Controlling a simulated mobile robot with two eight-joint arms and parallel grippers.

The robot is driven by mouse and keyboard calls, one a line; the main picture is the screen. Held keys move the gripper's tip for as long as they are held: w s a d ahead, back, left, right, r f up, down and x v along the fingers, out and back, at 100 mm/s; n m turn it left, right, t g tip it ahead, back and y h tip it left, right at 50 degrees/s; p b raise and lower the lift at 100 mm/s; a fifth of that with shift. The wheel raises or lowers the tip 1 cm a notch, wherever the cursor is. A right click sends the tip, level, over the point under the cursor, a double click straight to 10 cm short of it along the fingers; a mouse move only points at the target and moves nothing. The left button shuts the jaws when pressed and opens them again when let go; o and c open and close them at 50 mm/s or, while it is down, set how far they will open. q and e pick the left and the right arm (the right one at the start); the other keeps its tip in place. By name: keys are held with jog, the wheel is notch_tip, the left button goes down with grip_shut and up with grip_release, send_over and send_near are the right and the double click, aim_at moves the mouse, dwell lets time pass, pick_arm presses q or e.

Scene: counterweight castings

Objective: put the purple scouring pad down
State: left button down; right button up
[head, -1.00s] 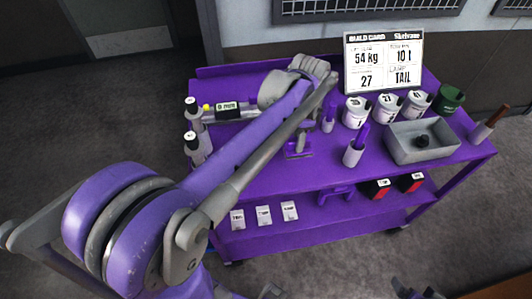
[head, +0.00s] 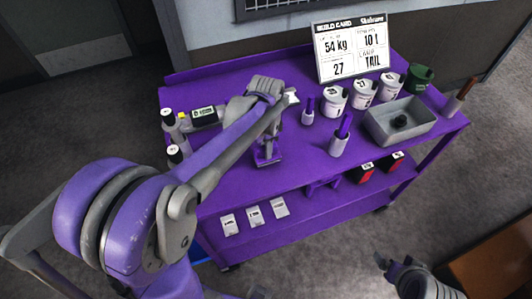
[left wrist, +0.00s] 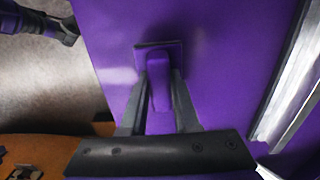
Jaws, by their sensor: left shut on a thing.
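The purple scouring pad (head: 268,161) is a flat square with an upright purple grip, over the purple cart top (head: 225,150). My left gripper (head: 268,143) is shut on the grip from above. In the left wrist view the pad (left wrist: 172,50) shows beyond the two dark fingers (left wrist: 160,95), with the grip between them. The pad is at or very near the cart top; I cannot tell whether it touches. A grey end of my right arm (head: 400,270) shows at the lower right, and its jaws are unclear.
A white holder with a purple handle (head: 339,145) and a grey bin (head: 400,122) stand to the right. White tubs (head: 334,98) and a build card (head: 352,50) stand behind. Bottles (head: 169,119) stand at the left edge. The cart top around the pad is mostly bare.

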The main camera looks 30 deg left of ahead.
pick_arm(q)
jog(key=shift+f, duration=1.2)
jog(key=shift+f, duration=0.1)
jog(key=c, duration=1.1)
grip_release()
jog(key=shift+f, duration=0.15)
jog(key=o, duration=0.4)
jog(key=shift+o, duration=0.2)
